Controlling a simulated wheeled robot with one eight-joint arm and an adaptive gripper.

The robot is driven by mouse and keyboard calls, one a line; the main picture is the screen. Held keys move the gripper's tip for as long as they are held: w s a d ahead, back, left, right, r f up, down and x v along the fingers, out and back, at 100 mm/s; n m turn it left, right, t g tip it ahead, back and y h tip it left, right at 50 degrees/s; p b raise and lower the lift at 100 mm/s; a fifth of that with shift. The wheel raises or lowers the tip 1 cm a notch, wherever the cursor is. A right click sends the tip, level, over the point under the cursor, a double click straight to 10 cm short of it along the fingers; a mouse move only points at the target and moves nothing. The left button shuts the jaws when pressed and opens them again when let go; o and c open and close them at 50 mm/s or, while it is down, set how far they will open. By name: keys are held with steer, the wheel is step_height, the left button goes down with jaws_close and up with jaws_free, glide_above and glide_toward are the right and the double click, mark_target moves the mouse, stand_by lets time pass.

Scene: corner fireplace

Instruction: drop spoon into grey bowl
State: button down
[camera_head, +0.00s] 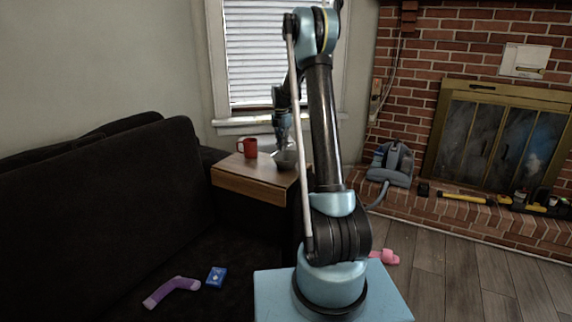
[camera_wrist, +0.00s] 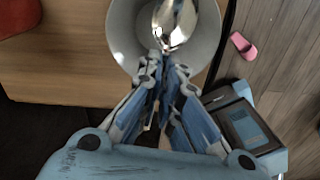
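The grey bowl (camera_wrist: 124,38) stands on the small wooden table, near its edge; it also shows in the head view (camera_head: 286,163), partly behind my arm. The metal spoon (camera_wrist: 174,22) is over the bowl in the wrist view, its shiny scoop pointing away from my gripper. My gripper (camera_wrist: 163,62) has its fingertips close together on the spoon's handle, at the near side of the bowl. In the head view my gripper (camera_head: 283,142) points down just above the bowl. The handle's far end is hidden among the fingers.
A red mug (camera_head: 248,147) stands left of the bowl on the wooden table (camera_head: 245,178). A dark sofa (camera_head: 110,210) is at the left, with a purple object (camera_head: 172,290) and a blue box (camera_head: 216,277) on it. A pink slipper (camera_wrist: 243,45) lies on the floor.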

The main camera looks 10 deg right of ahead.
steer(key=shift+d+f, duration=0.15)
steer(key=shift+f, duration=1.75)
steer(key=c, duration=1.7)
jaws_free()
steer(key=shift+r, duration=0.1)
step_height(320, 180, up, 12)
steer(key=shift+w+f, duration=0.15)
